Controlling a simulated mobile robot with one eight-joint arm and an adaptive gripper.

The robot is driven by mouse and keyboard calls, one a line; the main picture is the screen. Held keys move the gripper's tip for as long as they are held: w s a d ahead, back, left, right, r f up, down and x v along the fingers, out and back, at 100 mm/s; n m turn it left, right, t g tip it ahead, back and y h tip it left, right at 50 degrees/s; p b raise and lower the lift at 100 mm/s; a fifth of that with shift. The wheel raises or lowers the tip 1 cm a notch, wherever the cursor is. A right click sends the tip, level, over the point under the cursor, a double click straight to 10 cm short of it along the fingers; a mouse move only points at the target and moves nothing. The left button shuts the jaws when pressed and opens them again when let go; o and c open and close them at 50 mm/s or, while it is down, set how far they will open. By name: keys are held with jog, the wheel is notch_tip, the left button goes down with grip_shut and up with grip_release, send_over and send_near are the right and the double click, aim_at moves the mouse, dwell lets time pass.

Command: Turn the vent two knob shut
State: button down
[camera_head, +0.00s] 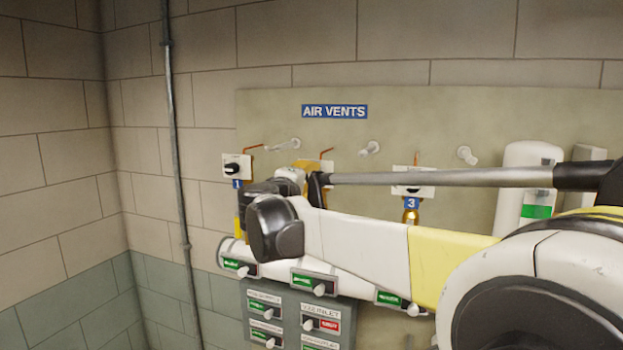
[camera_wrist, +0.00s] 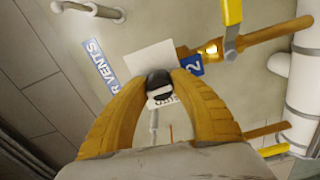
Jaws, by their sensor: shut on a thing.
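The vent two knob (camera_wrist: 159,78) is small and black with a pale mark, on a white plate (camera_wrist: 146,60) in the wrist view. A blue label 2 (camera_wrist: 195,67) sits beside the plate. My gripper (camera_wrist: 160,88) has its two yellow fingers closed on the knob, one on each side. Lettering on the plate is partly covered by the fingers and hard to read. In the head view my arm covers the knob, and only part of its plate (camera_head: 327,166) shows.
The AIR VENTS sign (camera_head: 334,111) is above. Vent one's knob (camera_head: 232,169) is to the left, and vent three's plate (camera_head: 427,190) is to the right, partly behind my arm. A lower panel (camera_head: 270,302) carries several labelled switches.

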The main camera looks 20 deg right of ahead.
jog(key=shift+m, duration=0.3)
dwell(0.4)
jog(key=c, duration=1.1)
grip_release()
jog(key=shift+o, duration=0.2)
jog(key=shift+s+a, duration=0.1)
jog(key=v, duration=1.1)
jog(key=shift+s+a, duration=0.2)
jog(key=shift+s, duration=0.15)
